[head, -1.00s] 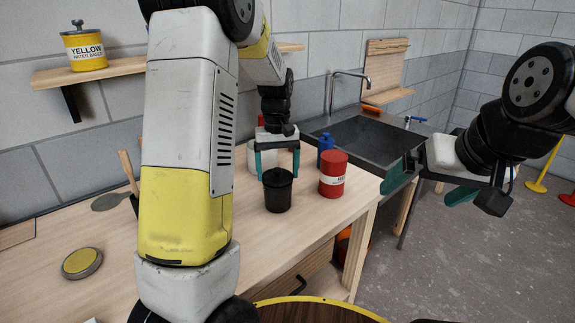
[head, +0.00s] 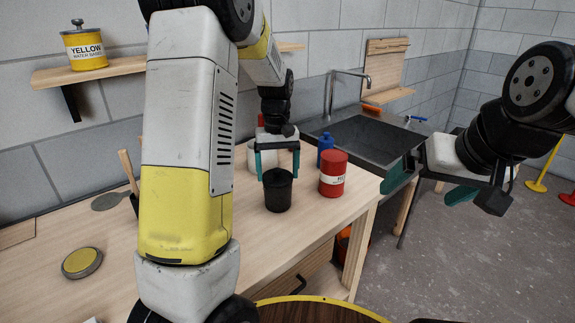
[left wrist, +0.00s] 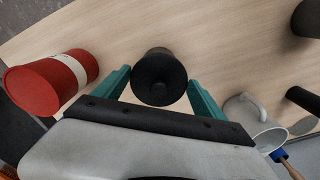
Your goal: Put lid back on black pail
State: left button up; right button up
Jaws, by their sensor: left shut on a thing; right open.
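The black pail (head: 278,197) stands upright on the wooden workbench. Its black round lid (head: 278,175) is at the top of the pail, and I see no clear gap between them. My right gripper (head: 428,186) is open and empty, out to the right beyond the bench.
A red tin (head: 333,174) stands close to the right of the pail. A blue bottle (head: 325,150) and a light grey can (left wrist: 256,124) are close by. A yellow-topped round tin (head: 82,262) lies at the bench's left. The sink (head: 365,140) is behind at the right.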

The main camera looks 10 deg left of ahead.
dwell(0.4)
pick_arm(q)
jog(key=o, duration=1.3)
jog(key=shift+r, duration=3.45)
grip_shut()
jog(key=shift+f, duration=0.15)
